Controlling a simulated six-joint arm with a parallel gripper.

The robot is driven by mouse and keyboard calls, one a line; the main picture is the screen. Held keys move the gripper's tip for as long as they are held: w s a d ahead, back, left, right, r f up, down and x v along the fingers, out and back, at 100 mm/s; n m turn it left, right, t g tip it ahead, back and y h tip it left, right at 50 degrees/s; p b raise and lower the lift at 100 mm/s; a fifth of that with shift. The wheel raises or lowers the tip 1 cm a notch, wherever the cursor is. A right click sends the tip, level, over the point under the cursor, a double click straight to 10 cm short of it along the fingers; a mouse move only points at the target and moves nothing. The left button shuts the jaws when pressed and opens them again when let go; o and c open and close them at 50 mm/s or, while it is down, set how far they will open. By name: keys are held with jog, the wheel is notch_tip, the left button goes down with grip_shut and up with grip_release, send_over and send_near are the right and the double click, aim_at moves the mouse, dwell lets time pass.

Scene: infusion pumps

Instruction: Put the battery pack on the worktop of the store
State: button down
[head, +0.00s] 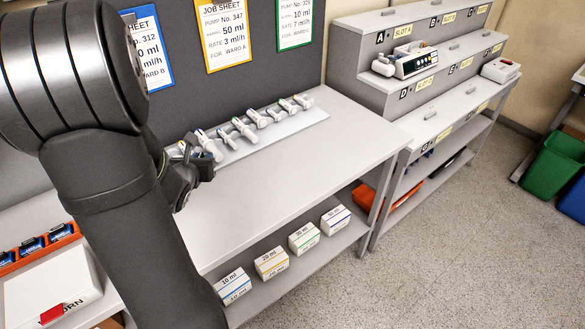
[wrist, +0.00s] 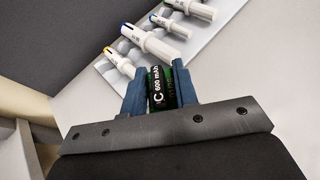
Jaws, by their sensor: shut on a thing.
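My gripper (head: 195,172) is above the left part of the white worktop (head: 300,175) of the bench in the head view. In the wrist view my gripper (wrist: 162,92) has its blue fingers shut on a dark battery pack (wrist: 164,84) with green edges and white "600 mAh" print. The pack is held between the fingertips, near the syringe tray; I cannot tell its exact height. In the head view I cannot make out the pack. The stepped shelf unit (head: 436,118) with lettered slots stands to the right of the bench.
A tray (head: 315,117) of several white syringes lies along the back of the bench, close to my gripper. An orange holder (head: 12,268) with blue packs and a white box (head: 75,283) are at left. Boxes (head: 304,237) stand on the lower shelf. The worktop's front is clear.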

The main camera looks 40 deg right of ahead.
jog(key=s+d+r+m+g+h, duration=0.2)
jog(key=s+d+m+g+h, duration=0.3)
jog(key=s+d, duration=1.3)
jog(key=y, duration=0.1)
send_over(263, 184)
jog(key=shift+m, duration=0.4)
notch_tip(263, 184, down, 7)
jog(key=shift+r, duration=0.2)
jog(key=shift+f, duration=2)
jog(key=shift+f, duration=0.2)
jog(key=c, duration=1.1)
grip_release()
